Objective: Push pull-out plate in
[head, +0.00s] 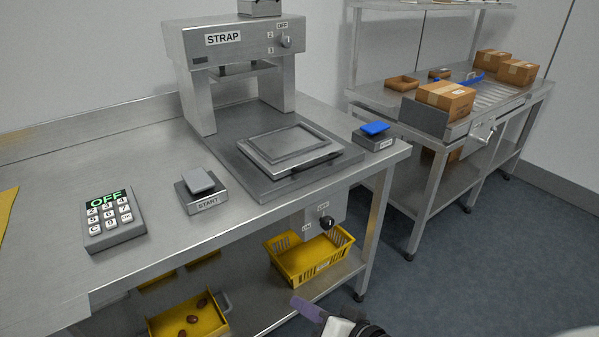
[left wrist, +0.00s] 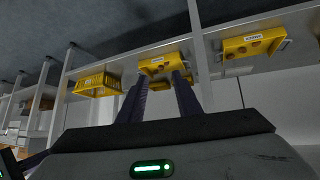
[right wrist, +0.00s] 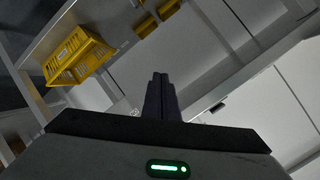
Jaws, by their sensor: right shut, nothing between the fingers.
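The pull-out plate (head: 257,155) is a grey metal plate with a raised rectangular frame. It lies on the base of the STRAP press (head: 190,65), out in front of the press's uprights, with a dark handle (head: 318,162) along its front edge. My right gripper (head: 307,306) shows at the bottom of the head view, low in front of the table and apart from the plate. Its fingers are together and empty in the right wrist view (right wrist: 159,78). My left gripper (left wrist: 160,77) is open and empty in the left wrist view; it is outside the head view.
On the table (head: 150,150) are a keypad (head: 112,244), a START button (head: 201,181) and a blue button (head: 375,129). A knob box (head: 324,214) hangs below the front edge. A yellow basket (head: 310,272) stands on the lower shelf. Boxes (head: 444,98) stand on the right-hand bench.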

